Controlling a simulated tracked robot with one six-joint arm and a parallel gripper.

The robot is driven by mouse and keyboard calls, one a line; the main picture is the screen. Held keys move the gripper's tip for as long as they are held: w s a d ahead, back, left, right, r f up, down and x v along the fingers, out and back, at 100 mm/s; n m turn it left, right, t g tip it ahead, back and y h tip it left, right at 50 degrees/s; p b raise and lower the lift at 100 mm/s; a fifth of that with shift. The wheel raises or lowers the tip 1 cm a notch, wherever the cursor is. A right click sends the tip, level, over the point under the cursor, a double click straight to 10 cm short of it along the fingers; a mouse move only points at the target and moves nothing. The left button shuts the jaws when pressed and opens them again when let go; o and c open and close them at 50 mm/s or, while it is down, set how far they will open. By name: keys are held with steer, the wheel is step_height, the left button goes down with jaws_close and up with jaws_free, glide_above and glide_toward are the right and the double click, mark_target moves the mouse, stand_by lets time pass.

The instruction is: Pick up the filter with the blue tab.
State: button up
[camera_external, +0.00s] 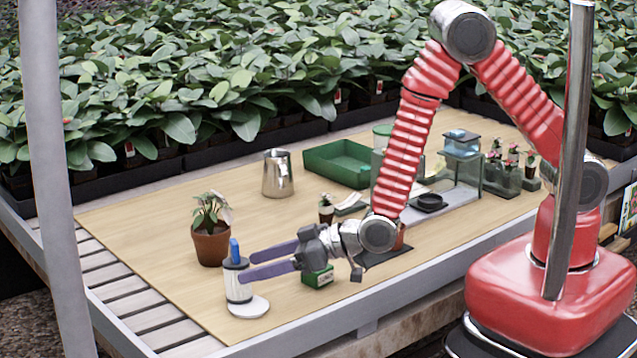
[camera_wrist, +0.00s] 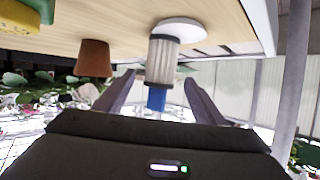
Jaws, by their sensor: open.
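The filter (camera_external: 238,287) is a white ribbed cylinder with a dark top and an upright blue tab (camera_external: 234,250). It stands upright on a white round disc (camera_external: 250,309) near the front left of the table. My gripper (camera_external: 246,266) is open, with its two purple fingers reaching left toward the filter's upper part. In the wrist view, which is upside down, the filter (camera_wrist: 163,62) and its blue tab (camera_wrist: 156,99) appear between the spread fingers (camera_wrist: 160,80). No finger clearly touches the filter.
A potted plant (camera_external: 211,246) stands just behind the filter. A green box (camera_external: 318,277) lies under my wrist. A steel pitcher (camera_external: 278,175) and a green tray (camera_external: 330,163) are farther back. The table's front left edge is close to the filter.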

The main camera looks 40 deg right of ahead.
mark_target(235, 242)
steer(key=shift+w, duration=0.1)
steer(key=shift+x, duration=2.55)
steer(key=shift+f, duration=0.2)
steer(key=c, duration=1.3)
steer(key=shift+r, duration=5.05)
